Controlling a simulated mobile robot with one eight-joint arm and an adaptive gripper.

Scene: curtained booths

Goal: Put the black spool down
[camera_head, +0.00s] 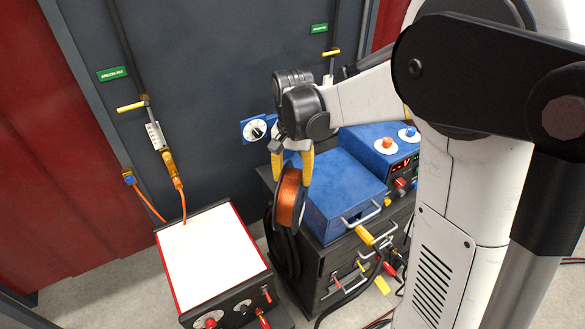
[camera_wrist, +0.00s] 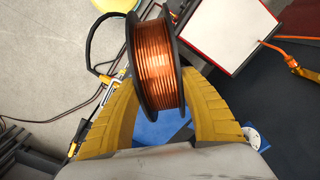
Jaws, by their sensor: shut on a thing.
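The black spool (camera_wrist: 156,70) has black flanges and is wound with copper-coloured wire. My gripper (camera_wrist: 160,84) is shut on it, with its yellow fingers on either side of the spool in the wrist view. In the head view my gripper (camera_head: 291,172) points down and the spool (camera_head: 289,198) hangs from it, flanges upright. It appears in front of the left side of the blue box and the dark cabinet. I cannot tell how far it is above any surface.
A white-topped, red-edged unit (camera_head: 206,258) with knobs stands at lower left, its top bare. A blue box (camera_head: 338,196) sits on a dark drawer cabinet (camera_head: 322,262). A blue control panel (camera_head: 380,150) is behind. Orange cables (camera_head: 148,203) hang from the dark wall.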

